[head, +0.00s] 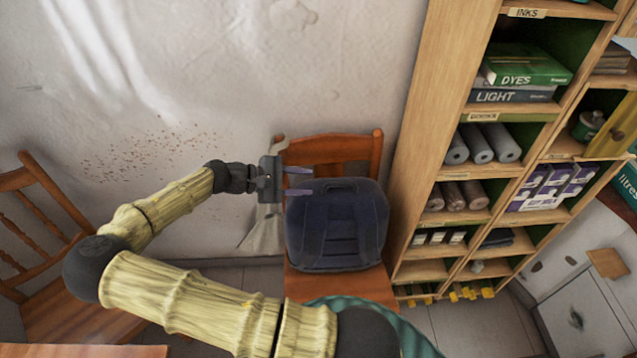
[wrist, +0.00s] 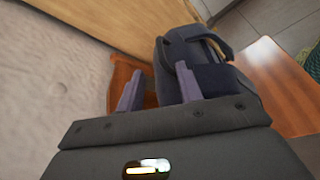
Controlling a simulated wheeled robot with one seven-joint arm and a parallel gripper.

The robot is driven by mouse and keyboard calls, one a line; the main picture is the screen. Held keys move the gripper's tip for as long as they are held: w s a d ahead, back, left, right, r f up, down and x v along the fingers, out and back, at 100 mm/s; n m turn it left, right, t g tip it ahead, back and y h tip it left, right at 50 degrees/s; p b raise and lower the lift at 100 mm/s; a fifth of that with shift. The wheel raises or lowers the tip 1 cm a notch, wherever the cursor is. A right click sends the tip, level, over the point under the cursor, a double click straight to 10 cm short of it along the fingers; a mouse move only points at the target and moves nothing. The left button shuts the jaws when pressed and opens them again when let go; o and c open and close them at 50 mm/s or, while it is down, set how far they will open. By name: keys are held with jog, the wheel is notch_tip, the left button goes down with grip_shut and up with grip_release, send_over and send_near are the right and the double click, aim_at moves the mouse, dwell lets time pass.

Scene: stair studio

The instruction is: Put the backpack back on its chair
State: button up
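The dark navy backpack (head: 338,225) sits upright on the seat of the wooden chair (head: 345,284), in front of its backrest (head: 335,148). The wrist view shows the backpack (wrist: 168,88) ahead, right of centre, with a dark strap or loop on it. My gripper (head: 308,181) is at the backpack's upper left corner. Its two fingers are apart, with no object visibly held between them. In the wrist view my gripper (wrist: 160,70) has its right finger overlapping the backpack's near side; I cannot tell whether they touch.
A tall wooden shelf (head: 433,130) with books and rolls stands right of the chair. A grey cloth (head: 264,232) hangs beside the chair's left side. Another wooden chair (head: 45,300) stands at the left. The wall (head: 200,60) is close behind. A teal rounded thing (head: 415,335) is at the front.

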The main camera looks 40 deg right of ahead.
aim_at(310, 226)
jog(key=shift+w+a+r, duration=0.15)
jog(key=shift+a+r, duration=0.05)
jog(key=shift+a, duration=0.25)
jog(key=shift+s+d+f, duration=0.2)
jog(key=shift+s+f, duration=0.15)
jog(key=shift+f, duration=0.05)
jog(key=s+f+y, duration=0.1)
jog(key=s+f+m+y, duration=0.1)
jog(key=s+f+y, duration=0.1)
jog(key=s+f+m+y, duration=0.1)
jog(key=s+y, duration=0.1)
jog(key=shift+a+f, duration=0.2)
jog(key=shift+a, duration=0.05)
jog(key=s+a+r+m+t+y, duration=0.2)
jog(key=a+r+t+y, duration=0.1)
jog(key=a, duration=0.4)
jog(key=s+a+r+m+t+y, duration=0.2)
jog(key=s+a+r+t+y, duration=0.1)
jog(key=a+r, duration=0.4)
jog(key=shift+s+a+r+m+t+y, duration=0.25)
jog(key=shift+r+m+t+y, duration=0.2)
jog(key=shift+t+y, duration=0.45)
jog(key=shift+w+r, duration=0.1)
